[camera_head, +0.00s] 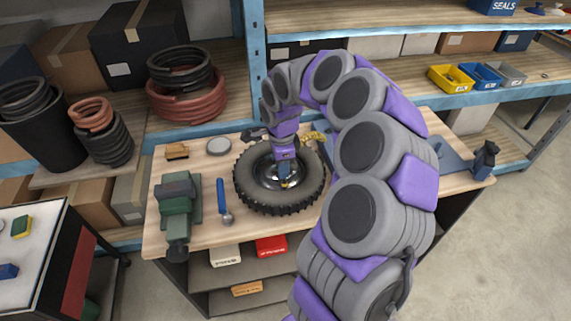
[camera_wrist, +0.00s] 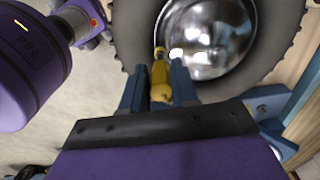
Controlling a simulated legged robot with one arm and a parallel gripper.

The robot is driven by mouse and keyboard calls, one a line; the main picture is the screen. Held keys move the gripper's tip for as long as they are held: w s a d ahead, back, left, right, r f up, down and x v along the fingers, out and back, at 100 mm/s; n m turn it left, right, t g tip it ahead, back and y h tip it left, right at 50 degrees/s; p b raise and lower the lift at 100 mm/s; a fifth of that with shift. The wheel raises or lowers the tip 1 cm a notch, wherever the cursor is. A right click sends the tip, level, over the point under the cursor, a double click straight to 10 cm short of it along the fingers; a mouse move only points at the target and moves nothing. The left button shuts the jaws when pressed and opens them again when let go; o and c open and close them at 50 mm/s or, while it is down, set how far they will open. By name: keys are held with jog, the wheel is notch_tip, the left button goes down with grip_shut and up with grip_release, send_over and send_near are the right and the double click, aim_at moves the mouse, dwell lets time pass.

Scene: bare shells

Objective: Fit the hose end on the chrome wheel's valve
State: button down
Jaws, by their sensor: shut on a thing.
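The wheel lies flat on the wooden workbench, a black knobby tyre (camera_head: 246,178) around a shiny chrome hub (camera_head: 268,172). In the wrist view the chrome hub (camera_wrist: 215,45) and the tyre (camera_wrist: 135,30) fill the top. My gripper (camera_head: 284,181) reaches down over the hub. In the wrist view my gripper (camera_wrist: 157,70) has its two blue-grey fingers shut on the yellow hose end (camera_wrist: 160,88). The hose end's narrow tip points at the hub's edge. The valve is not clearly visible, and I cannot tell whether the tip touches it. No hose length is clear.
A green vise (camera_head: 175,212) and a blue-handled tool (camera_head: 222,200) are left of the wheel. A grey disc (camera_head: 219,146) and a small brown block (camera_head: 176,153) lie behind them. A blue shelf post (camera_head: 255,65) stands behind the bench (camera_head: 165,242). Concrete floor is open at right.

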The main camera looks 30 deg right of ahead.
jog(key=shift+a, duration=0.1)
jog(key=shift+f+b, duration=0.1)
jog(key=shift+b, duration=0.3)
jog(key=shift+s+f+b, duration=0.1)
jog(key=shift+f+b, duration=0.35)
jog(key=shift+f, duration=0.25)
jog(key=shift+d, duration=0.5)
dwell(0.5)
jog(key=shift+a, duration=0.15)
